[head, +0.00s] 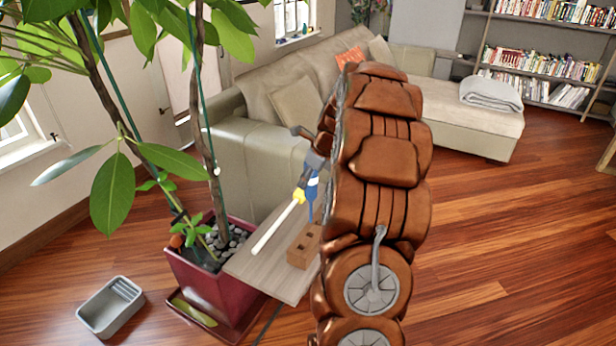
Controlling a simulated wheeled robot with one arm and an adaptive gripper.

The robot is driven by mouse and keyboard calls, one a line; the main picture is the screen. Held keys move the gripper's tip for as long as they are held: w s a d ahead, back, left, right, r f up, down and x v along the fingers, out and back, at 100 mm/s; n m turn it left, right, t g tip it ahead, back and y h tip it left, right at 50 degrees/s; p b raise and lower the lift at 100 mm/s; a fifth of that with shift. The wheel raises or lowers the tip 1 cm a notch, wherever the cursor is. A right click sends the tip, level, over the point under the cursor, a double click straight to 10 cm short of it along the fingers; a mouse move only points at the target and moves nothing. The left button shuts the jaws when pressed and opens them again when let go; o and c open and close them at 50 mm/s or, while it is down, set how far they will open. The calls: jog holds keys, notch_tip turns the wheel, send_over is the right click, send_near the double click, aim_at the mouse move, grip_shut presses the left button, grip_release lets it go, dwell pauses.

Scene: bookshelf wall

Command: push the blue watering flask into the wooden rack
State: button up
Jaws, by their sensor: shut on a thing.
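The blue watering flask (312,187) is in my gripper (314,166), which is shut on its upper part. The flask is roughly upright, with a thin blue lower part pointing down. The wooden rack (302,250) is a small brown block with dark square openings, on the light wooden table top (257,268). The flask's lower end is above or just at the rack's far side; I cannot tell whether it touches or enters an opening. My brown arm hides the right side of the gripper and part of the table.
A white rod with a yellow end (279,226) slants across the table, left of the rack. A potted plant (205,285) stands close on the left, its leaves reaching high. A grey tray (110,307) lies on the floor. A sofa (250,150) stands behind. Floor at right is clear.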

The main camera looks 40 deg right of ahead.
aim_at(308, 191)
jog(key=shift+f+b, duration=1.05)
jog(key=shift+f, duration=0.75)
jog(key=shift+d+f, duration=0.1)
jog(key=shift+f, duration=0.55)
jog(key=shift+p, duration=1.6)
jog(key=shift+f, duration=2.9)
jog(key=o, duration=1.2)
jog(key=shift+o, duration=0.6)
jog(key=o, duration=0.3)
jog(key=shift+r, duration=0.1)
